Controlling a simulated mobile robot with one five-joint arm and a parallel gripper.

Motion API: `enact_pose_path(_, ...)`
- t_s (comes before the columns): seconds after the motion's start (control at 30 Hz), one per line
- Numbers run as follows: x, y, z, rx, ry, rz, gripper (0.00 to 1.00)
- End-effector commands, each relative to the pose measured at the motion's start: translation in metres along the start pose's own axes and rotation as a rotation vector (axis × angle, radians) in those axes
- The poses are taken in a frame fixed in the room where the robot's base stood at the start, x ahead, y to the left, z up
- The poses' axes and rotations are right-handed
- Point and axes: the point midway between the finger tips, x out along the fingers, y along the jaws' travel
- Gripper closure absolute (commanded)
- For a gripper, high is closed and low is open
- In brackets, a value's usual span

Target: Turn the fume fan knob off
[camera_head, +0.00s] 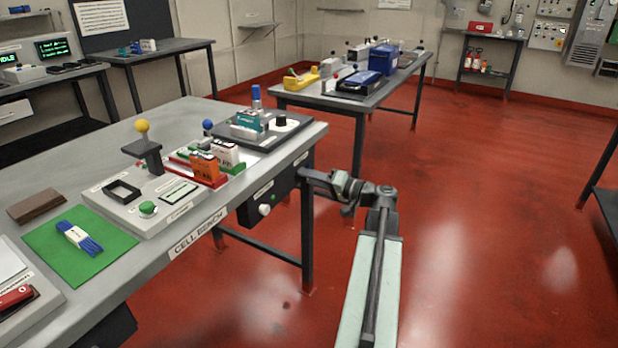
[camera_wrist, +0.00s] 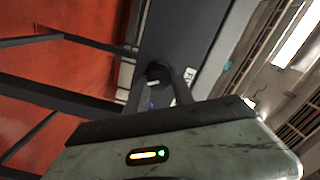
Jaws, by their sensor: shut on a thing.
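The fume fan knob (camera_wrist: 159,69) is a dark round knob on a dark panel (camera_wrist: 182,40) in the wrist view. My gripper (camera_wrist: 158,86) has one finger on each side of it and is shut on it. The knob's pointer direction cannot be made out. In the head view my gripper (camera_head: 312,178) reaches left to the right end of a dark box (camera_head: 284,193) under the cell bench (camera_head: 235,204). The gripper hides the knob there. A white label, partly cut off, is beside the knob in the wrist view.
A second, pale knob (camera_head: 264,210) is on the same dark box, to the left. Trays, cells and fixtures stand on the bench above. A dark bench leg (camera_head: 307,240) is close below my gripper. The red floor (camera_head: 480,210) to the right is clear.

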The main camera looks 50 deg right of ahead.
Motion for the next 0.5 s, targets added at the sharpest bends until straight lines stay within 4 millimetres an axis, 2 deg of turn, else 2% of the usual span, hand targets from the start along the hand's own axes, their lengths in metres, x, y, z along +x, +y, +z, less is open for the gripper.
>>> enact_pose_path(0.5, -0.0004, 0.0027, 0.0007, 0.410, 0.000, 0.002, 1.00)
